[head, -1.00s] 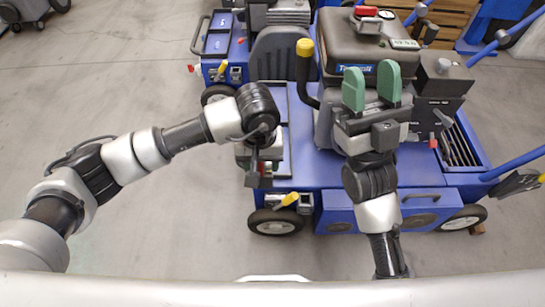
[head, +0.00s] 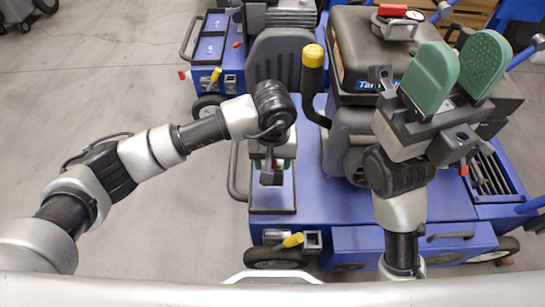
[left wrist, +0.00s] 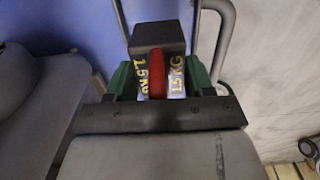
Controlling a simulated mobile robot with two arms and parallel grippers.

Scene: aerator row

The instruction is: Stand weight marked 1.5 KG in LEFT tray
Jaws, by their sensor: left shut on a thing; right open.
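My left gripper (head: 271,160) points down over the left part of the blue machine deck, shut on a weight. The left wrist view shows the weight (left wrist: 160,38) as a dark block with a red part and yellow "1.5 KG" marks, between green finger pads. In the head view the weight (head: 270,178) shows as a small dark block below the gripper. A left tray (head: 272,202), a dark-rimmed flat panel, lies beneath it; I cannot tell whether they touch. My right gripper (head: 459,68) is open and empty, its green fingers raised in front of the machine's right side.
A grey seat (head: 280,62) stands behind the left gripper, and a yellow-topped lever (head: 313,75) to its right. A slotted bin (head: 488,172) is at the deck's right. A second blue machine (head: 210,45) stands behind.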

